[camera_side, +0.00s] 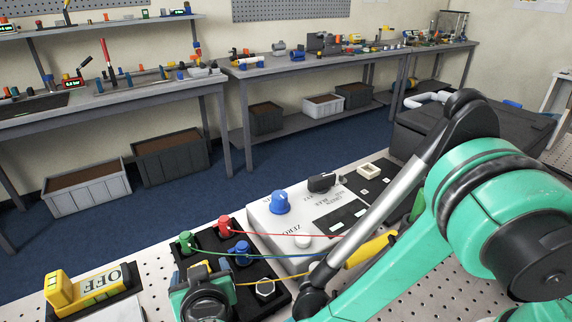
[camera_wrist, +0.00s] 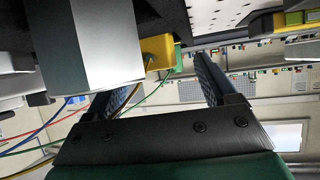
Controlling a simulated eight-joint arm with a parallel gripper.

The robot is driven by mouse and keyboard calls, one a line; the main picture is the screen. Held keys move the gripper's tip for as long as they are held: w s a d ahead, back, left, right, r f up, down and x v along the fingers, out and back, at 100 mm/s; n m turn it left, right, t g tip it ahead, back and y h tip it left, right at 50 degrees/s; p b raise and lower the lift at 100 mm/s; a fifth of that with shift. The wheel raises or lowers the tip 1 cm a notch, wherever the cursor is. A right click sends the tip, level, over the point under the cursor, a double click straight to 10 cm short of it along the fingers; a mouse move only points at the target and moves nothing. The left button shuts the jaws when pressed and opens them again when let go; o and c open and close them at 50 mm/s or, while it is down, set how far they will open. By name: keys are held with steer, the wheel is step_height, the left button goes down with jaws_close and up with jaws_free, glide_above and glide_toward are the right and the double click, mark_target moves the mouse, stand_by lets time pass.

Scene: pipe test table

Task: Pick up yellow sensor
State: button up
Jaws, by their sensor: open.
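The yellow sensor (camera_side: 370,250) lies on the right part of the table in the side view, partly hidden behind my arm. Thin coloured wires run from the plug block towards it. In the wrist view a yellow block (camera_wrist: 160,50) with a green end shows beyond my fingers, probably the same sensor. My gripper (camera_wrist: 158,82) is open, its two dark fingers apart, and nothing shows held between them. The yellow block appears in the gap between the fingers; I cannot tell how far beyond them it is. The fingers cannot be made out in the side view.
A black block with red, green and blue plugs (camera_side: 240,250) stands beside a white panel with a blue knob (camera_side: 281,202). A yellow switch block marked OFF (camera_side: 75,292) is at lower left. In the wrist view a large grey-white box (camera_wrist: 92,42) is close to the left finger.

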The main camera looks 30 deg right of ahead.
steer(key=shift+w+d+f, duration=0.1)
steer(key=shift+w+f, duration=0.1)
steer(key=shift+w, duration=0.25)
jaws_close()
steer(key=shift+r, duration=0.1)
